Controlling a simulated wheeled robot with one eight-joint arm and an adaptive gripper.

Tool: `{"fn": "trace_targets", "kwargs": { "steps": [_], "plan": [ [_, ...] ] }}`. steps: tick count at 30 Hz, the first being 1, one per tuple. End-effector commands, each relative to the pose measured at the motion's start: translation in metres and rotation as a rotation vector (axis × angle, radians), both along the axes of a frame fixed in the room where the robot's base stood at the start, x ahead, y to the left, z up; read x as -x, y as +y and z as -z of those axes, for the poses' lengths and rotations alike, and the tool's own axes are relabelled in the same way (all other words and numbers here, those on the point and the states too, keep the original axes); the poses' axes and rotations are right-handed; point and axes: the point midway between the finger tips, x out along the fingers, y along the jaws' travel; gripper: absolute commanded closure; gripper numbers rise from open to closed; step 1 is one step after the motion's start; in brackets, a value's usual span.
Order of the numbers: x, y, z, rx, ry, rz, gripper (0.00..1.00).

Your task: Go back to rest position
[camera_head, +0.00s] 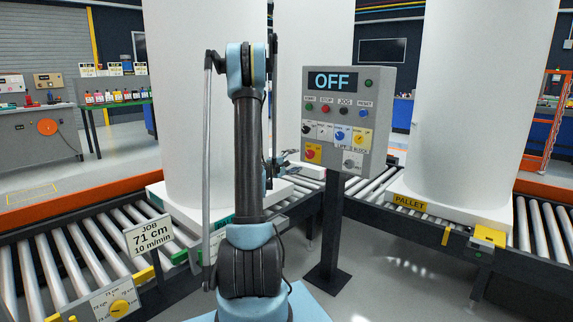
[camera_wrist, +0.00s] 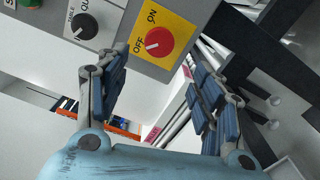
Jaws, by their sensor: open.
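My gripper (camera_wrist: 157,66) is open and empty. In the wrist view its two blue-padded fingers are spread on either side, below the red ON/OFF knob (camera_wrist: 159,41) on its yellow plate. The knob's white mark appears to point toward OFF. In the head view my gripper (camera_head: 288,158) is beside the left edge of the grey control panel (camera_head: 378,92), partly hidden by my upright arm. I cannot tell whether it touches the panel. The panel's display (camera_head: 332,81) reads OFF.
The panel stands on a dark post (camera_head: 332,230). Roller conveyors (camera_head: 105,235) run behind my arm, with tall white tanks (camera_head: 485,100) on pallets. A job sign (camera_head: 149,236) reads 71 cm, 10 m/min. The floor right of the post (camera_head: 400,270) is clear.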

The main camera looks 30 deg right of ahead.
Motion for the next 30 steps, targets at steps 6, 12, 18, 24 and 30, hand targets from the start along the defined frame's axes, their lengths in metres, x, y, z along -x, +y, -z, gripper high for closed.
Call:
{"fn": "trace_targets", "kwargs": {
  "steps": [6,12,18,24,30],
  "plan": [
    [0.000,0.000,0.000,-0.001,-0.001,0.000,0.39],
    [0.008,0.011,-0.009,-0.060,-0.030,0.006,0.39],
    [0.030,0.038,-0.022,-0.199,-0.088,0.025,0.39],
    [0.056,0.069,-0.028,-0.350,-0.140,0.046,0.39],
    [0.086,0.103,-0.029,-0.501,-0.176,0.071,0.39]
  ]
}}
